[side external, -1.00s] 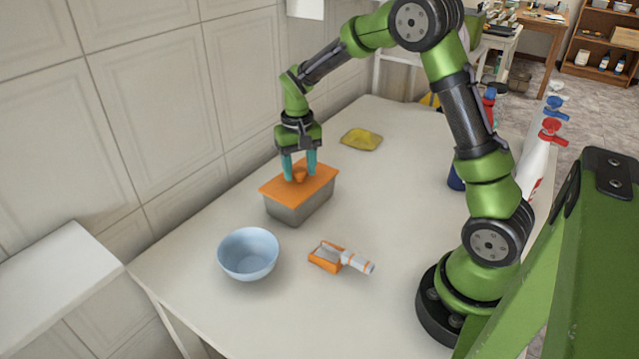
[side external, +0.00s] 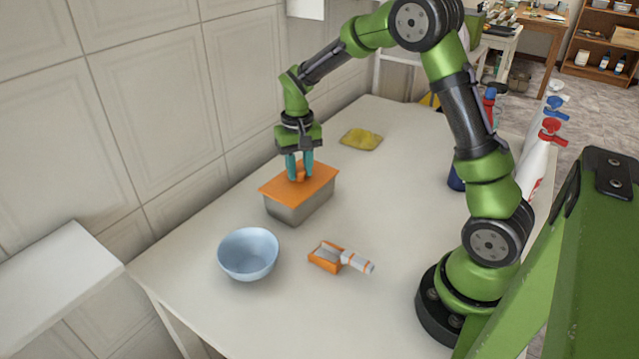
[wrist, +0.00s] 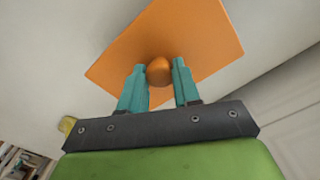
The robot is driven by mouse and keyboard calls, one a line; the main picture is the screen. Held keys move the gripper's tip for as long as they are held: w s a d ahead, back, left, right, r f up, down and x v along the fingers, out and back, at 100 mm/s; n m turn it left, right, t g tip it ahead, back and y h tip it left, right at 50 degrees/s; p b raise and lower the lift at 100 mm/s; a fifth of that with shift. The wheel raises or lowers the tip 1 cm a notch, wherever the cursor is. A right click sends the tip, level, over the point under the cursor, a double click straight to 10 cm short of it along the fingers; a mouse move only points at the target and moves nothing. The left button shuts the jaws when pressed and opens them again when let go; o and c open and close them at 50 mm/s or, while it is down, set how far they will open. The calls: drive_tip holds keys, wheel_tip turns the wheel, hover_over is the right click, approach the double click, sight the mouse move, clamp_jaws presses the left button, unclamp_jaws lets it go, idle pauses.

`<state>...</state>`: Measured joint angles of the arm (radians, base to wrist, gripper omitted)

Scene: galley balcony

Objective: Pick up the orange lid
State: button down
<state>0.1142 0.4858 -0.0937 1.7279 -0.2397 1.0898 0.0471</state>
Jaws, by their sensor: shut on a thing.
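The orange lid (side external: 322,176) lies flat on top of a grey metal pan (side external: 300,208) on the white table. In the wrist view the lid (wrist: 205,35) shows as an orange rectangle with a round knob (wrist: 159,71) in its middle. My gripper (side external: 299,177) points down over the lid, its teal fingers closed on the knob. In the wrist view my gripper (wrist: 160,80) has one finger on each side of the knob. The pan is hidden beneath the lid in the wrist view.
A light blue bowl (side external: 248,254) stands in front of the pan. An orange and white brush-like tool (side external: 340,256) lies to the bowl's right. A yellow sponge or cloth (side external: 361,139) lies behind the pan. Spray bottles (side external: 537,160) stand at the right. The tiled wall is close on the left.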

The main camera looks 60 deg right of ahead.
drive_tip(key=shift+r, duration=4)
